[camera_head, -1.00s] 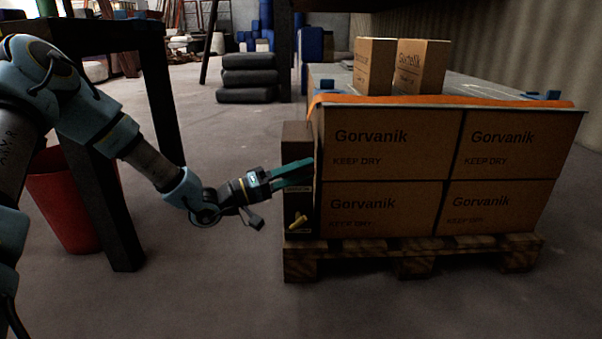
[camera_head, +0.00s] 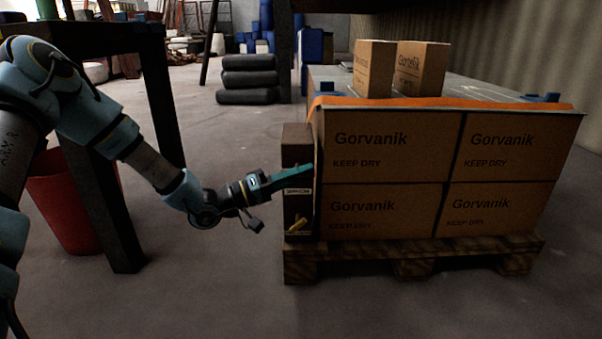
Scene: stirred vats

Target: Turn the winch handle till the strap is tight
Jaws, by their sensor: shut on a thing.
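The orange strap (camera_head: 440,101) runs along the top edge of the stacked boxes and bends down at their left corner. A dark upright winch housing (camera_head: 297,145) stands at the left side of the load, with a small pale label and a yellow part (camera_head: 297,226) low on it. My gripper (camera_head: 309,169) reaches in from the left, its teal fingers shut at the upper front of the housing. The winch handle is hidden at the fingertips, where the gripper is shut on it. I cannot tell from here how tight the strap is.
The printed boxes (camera_head: 380,160) stand on a wooden pallet (camera_head: 415,256). Two smaller boxes (camera_head: 420,68) sit on top. A dark table (camera_head: 165,90) and a red bin (camera_head: 62,205) are at left, near my arm. The floor in front is clear.

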